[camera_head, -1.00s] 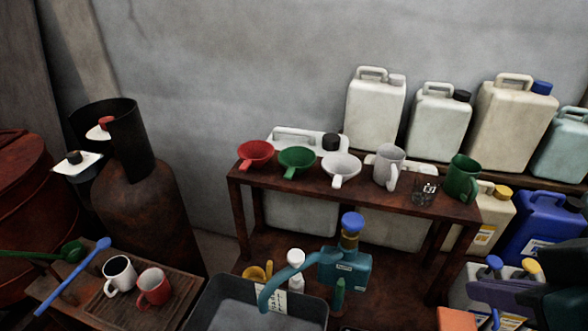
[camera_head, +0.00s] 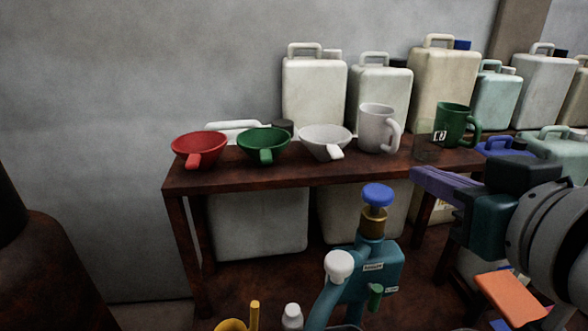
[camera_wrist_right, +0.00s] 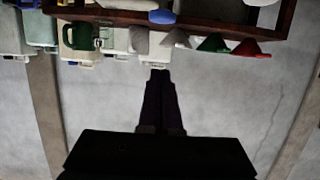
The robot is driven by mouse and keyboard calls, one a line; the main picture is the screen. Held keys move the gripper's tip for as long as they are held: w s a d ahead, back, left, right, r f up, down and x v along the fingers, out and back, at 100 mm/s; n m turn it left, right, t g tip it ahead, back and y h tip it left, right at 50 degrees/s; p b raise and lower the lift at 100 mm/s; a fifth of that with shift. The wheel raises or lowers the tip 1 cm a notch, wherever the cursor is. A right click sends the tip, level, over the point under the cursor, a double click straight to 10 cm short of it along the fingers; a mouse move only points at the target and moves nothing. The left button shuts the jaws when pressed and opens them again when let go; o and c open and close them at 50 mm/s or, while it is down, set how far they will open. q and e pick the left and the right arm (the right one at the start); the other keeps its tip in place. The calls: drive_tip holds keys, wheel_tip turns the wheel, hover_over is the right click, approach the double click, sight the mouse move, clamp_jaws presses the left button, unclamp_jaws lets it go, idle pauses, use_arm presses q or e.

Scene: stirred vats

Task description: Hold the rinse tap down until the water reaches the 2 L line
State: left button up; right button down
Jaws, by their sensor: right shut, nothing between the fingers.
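The teal tap body (camera_head: 372,272) stands in front of the shelf in the head view, with a brass neck and a round blue knob (camera_head: 377,195) on top. A white knob (camera_head: 339,265) and a small green lever (camera_head: 375,297) are on it. Its labels are too small to read. My right gripper (camera_head: 418,176) is shut and empty, with purple fingers, right of the blue knob and apart from it. Its fingers (camera_wrist_right: 160,76) also show in the wrist view, where a blue round thing (camera_wrist_right: 162,16) looks like the knob. The water and the 2 L line are out of view.
The shelf (camera_head: 330,172) behind holds red (camera_head: 199,146), green (camera_head: 264,142) and white (camera_head: 325,139) funnels, a white mug (camera_head: 377,128), a glass (camera_head: 428,147) and a green mug (camera_head: 455,122). Several jugs stand behind. A yellow cup (camera_head: 232,325) is at the bottom edge.

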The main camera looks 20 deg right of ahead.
drive_tip(key=shift+w+d, duration=0.1)
drive_tip(key=p, duration=0.1)
hover_over(384, 199)
drive_tip(key=f, duration=0.2)
drive_tip(key=shift+w+d+f, duration=0.1)
drive_tip(key=shift+w+f, duration=0.1)
drive_tip(key=shift+f, duration=0.15)
wheel_tip(384, 199, down, 3)
drive_tip(key=shift+s+b, duration=0.1)
drive_tip(key=shift+b, duration=0.25)
drive_tip(key=shift+f, duration=0.6)
